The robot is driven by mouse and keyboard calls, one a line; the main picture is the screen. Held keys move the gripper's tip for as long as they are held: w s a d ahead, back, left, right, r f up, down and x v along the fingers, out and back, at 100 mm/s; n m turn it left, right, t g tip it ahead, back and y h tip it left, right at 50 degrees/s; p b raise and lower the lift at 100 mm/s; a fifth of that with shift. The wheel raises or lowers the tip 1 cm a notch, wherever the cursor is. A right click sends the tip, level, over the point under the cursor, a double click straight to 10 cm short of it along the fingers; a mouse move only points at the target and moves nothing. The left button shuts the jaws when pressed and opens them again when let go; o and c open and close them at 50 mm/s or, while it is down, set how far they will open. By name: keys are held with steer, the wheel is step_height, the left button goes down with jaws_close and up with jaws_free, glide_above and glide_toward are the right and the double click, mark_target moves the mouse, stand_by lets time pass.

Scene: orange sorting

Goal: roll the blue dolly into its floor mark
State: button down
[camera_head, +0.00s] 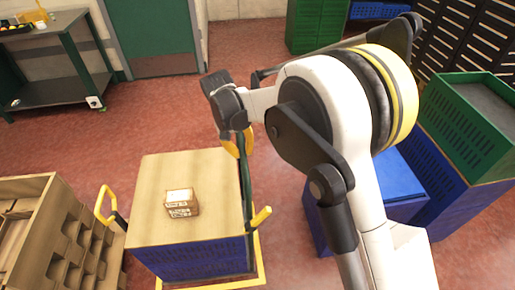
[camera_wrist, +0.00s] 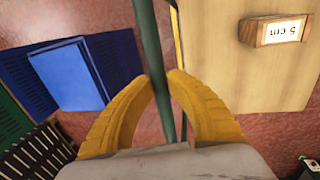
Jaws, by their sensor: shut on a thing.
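The blue dolly (camera_head: 205,259) stands low in the head view, with mesh blue sides and a pale wooden top (camera_head: 165,165). A dark green bar (camera_wrist: 150,45) rises at its right edge. My gripper (camera_head: 237,145) is shut on this bar, and in the wrist view its yellow fingers (camera_wrist: 163,78) lie on either side of it.
A wooden rack (camera_head: 60,235) and a yellow handle (camera_head: 102,205) stand close at left. Blue (camera_head: 400,172) and green crates (camera_head: 470,120) stand at right. Red floor behind the dolly is clear.

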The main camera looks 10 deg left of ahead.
steer(key=shift+s+a, duration=0.25)
steer(key=shift+a, duration=0.4)
steer(key=c, duration=1.3)
jaws_free()
steer(key=shift+a+f, duration=0.1)
steer(key=shift+a, duration=0.15)
steer(key=shift+d, duration=0.1)
step_height(320, 180, up, 12)
steer(key=a, duration=0.2)
steer(key=shift+s, duration=0.4)
